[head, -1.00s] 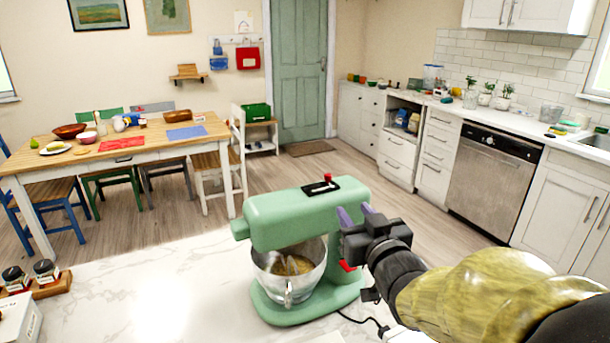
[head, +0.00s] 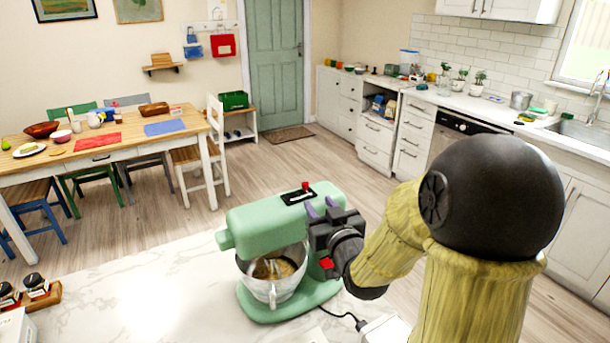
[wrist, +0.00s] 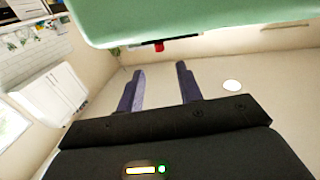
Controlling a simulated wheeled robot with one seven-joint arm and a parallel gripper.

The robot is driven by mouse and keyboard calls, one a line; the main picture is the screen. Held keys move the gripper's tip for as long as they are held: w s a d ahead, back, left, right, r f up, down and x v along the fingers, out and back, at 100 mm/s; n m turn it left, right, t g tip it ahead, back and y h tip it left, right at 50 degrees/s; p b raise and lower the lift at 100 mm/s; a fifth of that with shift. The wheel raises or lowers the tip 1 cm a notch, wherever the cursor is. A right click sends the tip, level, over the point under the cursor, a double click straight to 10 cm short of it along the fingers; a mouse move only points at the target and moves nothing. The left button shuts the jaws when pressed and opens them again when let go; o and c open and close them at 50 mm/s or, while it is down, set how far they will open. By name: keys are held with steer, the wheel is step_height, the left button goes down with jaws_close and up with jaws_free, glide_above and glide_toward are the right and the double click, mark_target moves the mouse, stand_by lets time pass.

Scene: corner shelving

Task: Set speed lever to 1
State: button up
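A second red part (head: 326,264) shows low by the mixer's column. The frames do not label which is the speed lever or show its setting. My gripper (head: 321,206) is at the right end of the mixer head, its purple fingers spread and empty. In the wrist view, my gripper (wrist: 160,82) points toward the mixer's green edge (wrist: 180,25), and a red knob (wrist: 158,45) shows beyond the fingers, not between them.
A black cord (head: 345,317) runs from the mixer along the counter (head: 140,300). A wooden rack with jars (head: 40,298) is at the counter's left. The counter left of the mixer is mostly clear. A dining table (head: 110,150) stands behind.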

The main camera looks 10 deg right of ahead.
mark_target(306, 186)
steer(key=shift+w+r+p, duration=0.2)
steer(key=shift+w+p, duration=0.35)
steer(key=shift+p, duration=1.1)
steer(key=shift+w+p, duration=0.1)
steer(key=shift+p, duration=0.3)
steer(key=p, duration=0.3)
steer(key=shift+w+a+f, duration=0.1)
steer(key=shift+w+a, duration=0.05)
steer(key=shift+w, duration=0.15)
steer(key=w+p, duration=0.1)
steer(key=w, duration=0.4)
steer(key=w+a+p, duration=0.1)
steer(key=w, duration=0.2)
steer(key=shift+w+f+p, duration=0.2)
steer(key=shift+w+p, duration=0.1)
steer(key=shift+w, duration=0.05)
steer(key=shift+c, duration=0.3)
jaws_close()
